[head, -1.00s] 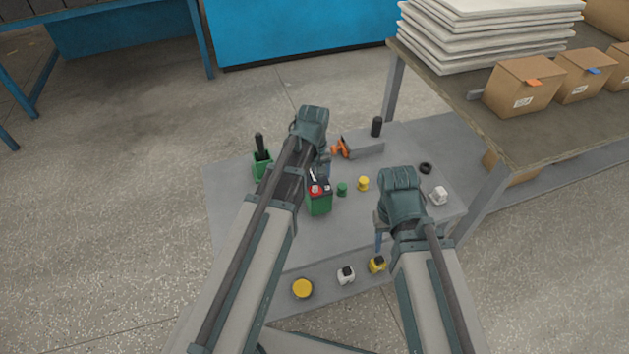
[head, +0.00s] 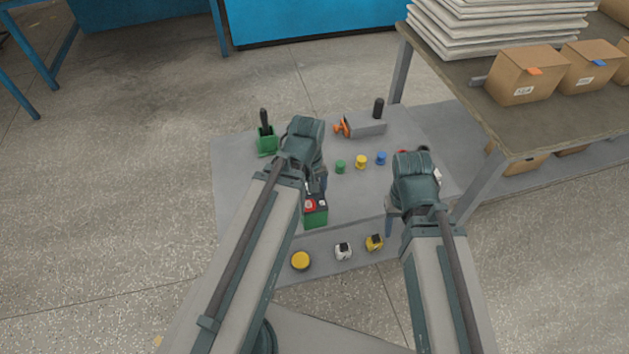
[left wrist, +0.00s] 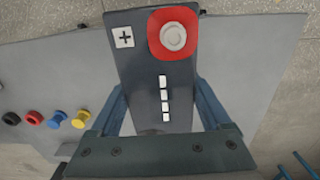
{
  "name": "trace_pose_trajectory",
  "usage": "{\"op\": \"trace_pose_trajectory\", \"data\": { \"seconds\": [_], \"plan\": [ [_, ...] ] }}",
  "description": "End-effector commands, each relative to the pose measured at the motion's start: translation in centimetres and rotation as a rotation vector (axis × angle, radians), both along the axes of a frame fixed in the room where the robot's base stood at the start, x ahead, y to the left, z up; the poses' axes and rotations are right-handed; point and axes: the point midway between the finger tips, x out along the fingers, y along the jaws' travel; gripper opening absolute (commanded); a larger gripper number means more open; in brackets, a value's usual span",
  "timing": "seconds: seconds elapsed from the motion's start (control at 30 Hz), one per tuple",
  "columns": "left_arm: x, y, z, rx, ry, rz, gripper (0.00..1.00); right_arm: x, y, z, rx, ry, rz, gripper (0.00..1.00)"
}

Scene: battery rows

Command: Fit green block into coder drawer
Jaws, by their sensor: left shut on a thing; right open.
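The green block (head: 316,217) has a dark top with a red terminal and a white mark. My left gripper (head: 317,185) is shut on it, hiding part of it. In the left wrist view, the block's dark top (left wrist: 165,75) with a plus sign and red ring sits between the two fingers. Whether it touches the grey platform is unclear. A grey box (head: 369,128) with an orange piece on its left end and a black post behind stands at the back; I cannot tell whether it is the coder drawer. My right gripper (head: 390,218) is open and empty.
A green holder with a black post (head: 266,139) stands at the back left. Green (head: 340,167), yellow (head: 361,162) and blue (head: 381,158) knobs line the middle. A yellow disc (head: 301,260) and two small blocks lie in front. A table (head: 480,110) with boxes stands right.

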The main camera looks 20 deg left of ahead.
Motion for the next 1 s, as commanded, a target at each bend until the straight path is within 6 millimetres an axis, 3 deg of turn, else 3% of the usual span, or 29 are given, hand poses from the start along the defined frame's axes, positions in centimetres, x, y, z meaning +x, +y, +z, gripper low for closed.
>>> {"op": "trace_pose_trajectory", "data": {
  "seconds": [0.47,0.67,1.0],
  "plan": [
    [-0.4,0.1,1.3,0.0,0.0,-0.001,0.0,0.0,0.0,1.3,0.0,0.0,0.0,0.5],
    [-0.4,0.1,4.0,0.0,0.0,-0.001,0.0,0.0,0.0,4.0,0.0,0.0,0.0,0.5],
    [-0.4,0.1,11.1,0.0,0.0,-0.001,0.0,0.0,0.0,11.0,0.0,0.0,-0.001,0.5]
  ]
}}
